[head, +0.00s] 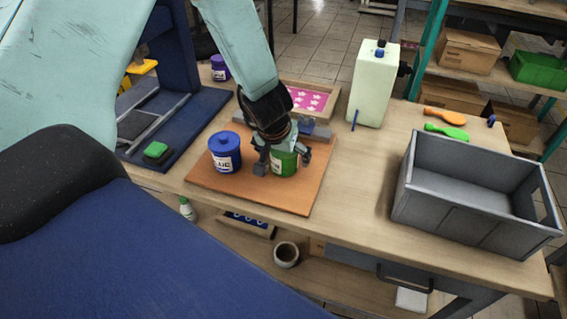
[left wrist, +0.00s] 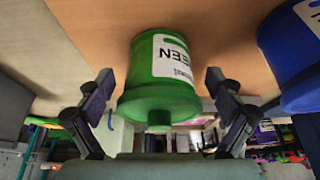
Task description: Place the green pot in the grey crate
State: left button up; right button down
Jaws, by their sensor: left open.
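The green pot (head: 284,163) stands on an orange-brown board (head: 250,193) on the table, partly hidden behind my left gripper (head: 283,167). In the left wrist view the green pot (left wrist: 160,85), with a white label, lies between the two open fingers of my left gripper (left wrist: 160,103). There are visible gaps on both sides of the pot, so the fingers do not grip it. The grey crate (head: 470,215) stands at the right end of the table, and its visible inside is empty. My right gripper is not in view.
A blue pot (head: 225,155) stands close left of the green pot and also shows in the left wrist view (left wrist: 292,60). A pink printing frame (head: 308,100) and a pale canister (head: 375,85) stand behind. Bare table (head: 355,190) lies between board and crate.

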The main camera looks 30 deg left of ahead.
pick_arm(q)
jog(key=shift+w+f, duration=0.45)
jog(key=shift+s+r, duration=0.15)
jog(key=shift+s, duration=0.15)
jog(key=c, duration=0.4)
jog(key=shift+w, duration=0.15)
jog(key=c, duration=1)
